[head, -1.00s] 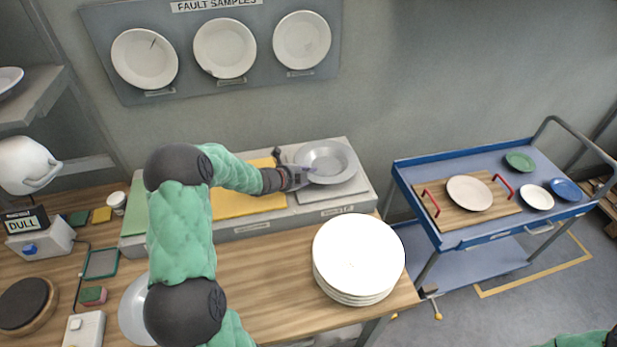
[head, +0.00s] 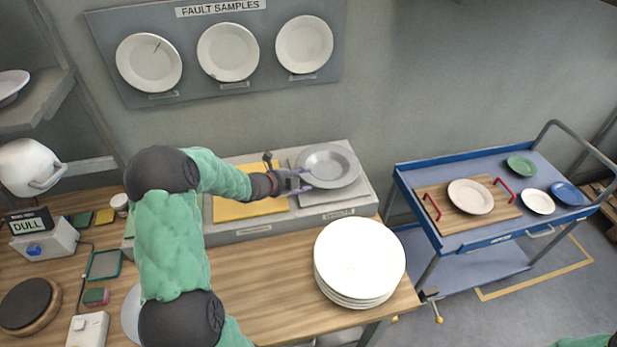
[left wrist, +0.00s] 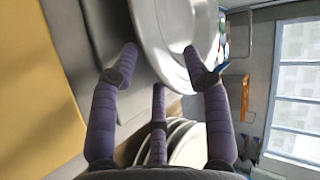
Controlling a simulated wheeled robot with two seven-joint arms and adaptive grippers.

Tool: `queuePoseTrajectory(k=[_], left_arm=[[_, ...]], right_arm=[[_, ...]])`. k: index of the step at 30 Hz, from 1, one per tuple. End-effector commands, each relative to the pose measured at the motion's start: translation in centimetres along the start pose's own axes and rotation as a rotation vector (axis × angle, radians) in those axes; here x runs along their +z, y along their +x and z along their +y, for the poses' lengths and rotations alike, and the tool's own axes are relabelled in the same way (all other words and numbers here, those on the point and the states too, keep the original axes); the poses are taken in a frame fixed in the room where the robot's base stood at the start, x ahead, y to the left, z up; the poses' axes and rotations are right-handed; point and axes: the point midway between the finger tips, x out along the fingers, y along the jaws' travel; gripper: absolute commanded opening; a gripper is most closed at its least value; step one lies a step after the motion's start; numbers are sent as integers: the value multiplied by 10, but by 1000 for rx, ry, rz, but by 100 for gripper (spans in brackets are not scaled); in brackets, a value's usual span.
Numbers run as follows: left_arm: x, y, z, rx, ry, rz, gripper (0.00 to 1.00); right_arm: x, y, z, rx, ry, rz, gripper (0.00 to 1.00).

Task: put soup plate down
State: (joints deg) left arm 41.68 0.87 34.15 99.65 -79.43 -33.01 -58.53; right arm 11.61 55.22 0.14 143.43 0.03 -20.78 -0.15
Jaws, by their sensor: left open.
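The soup plate (head: 328,162), a grey wide-rimmed plate, rests on the right-hand grey pad (head: 350,203) of the long block at the wall. It also shows at the top of the left wrist view (left wrist: 178,30). My left gripper (head: 307,179) is open at the plate's lower left rim. In the left wrist view its purple fingers (left wrist: 161,58) are spread near the rim; whether any still touches it I cannot tell. My right gripper is out of view.
A stack of white plates (head: 360,258) stands at the table's right end, in front of the block. A yellow pad (head: 248,206) lies left of the soup plate. A blue cart (head: 420,187) with plates stands at the right.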

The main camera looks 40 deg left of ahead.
Motion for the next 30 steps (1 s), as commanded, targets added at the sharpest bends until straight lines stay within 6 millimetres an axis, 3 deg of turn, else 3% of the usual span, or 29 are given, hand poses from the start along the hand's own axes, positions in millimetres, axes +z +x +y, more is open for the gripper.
queuePoseTrajectory(k=[6,12,26,30], left_arm=[[1,-44,-2,1,-1,-4,48],[1,-67,0,0,-1,-3,48],[0,-73,0,0,0,0,48],[0,-78,-8,0,0,0,48]], right_arm=[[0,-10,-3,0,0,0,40],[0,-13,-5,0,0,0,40],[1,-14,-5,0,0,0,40],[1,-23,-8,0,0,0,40]])
